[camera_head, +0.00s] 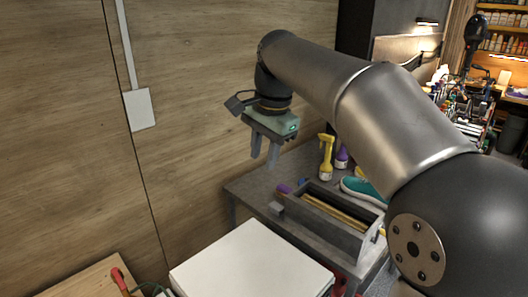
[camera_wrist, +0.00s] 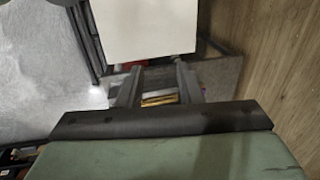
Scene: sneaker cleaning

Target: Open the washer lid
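The washer (camera_head: 250,262) shows as a white, flat-topped box at the bottom centre of the head view. Its top looks closed and flat. A white panel, seemingly the same top, also shows at the upper edge of the wrist view (camera_wrist: 145,28). My gripper (camera_head: 264,160) hangs fingers down, above and beyond the washer, near the wood wall and the far table. Its two fingers are apart with nothing between them, also in the wrist view (camera_wrist: 158,72). It touches nothing that I can see. The washer's front and any handle are out of view.
A grey table (camera_head: 243,187) behind the washer holds a grey wooden box (camera_head: 320,222), a yellow spray bottle (camera_head: 326,158) and a teal sneaker (camera_head: 362,191). A red-handled tool (camera_head: 120,281) lies on a wooden surface at the lower left. The wood wall stands close on the left.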

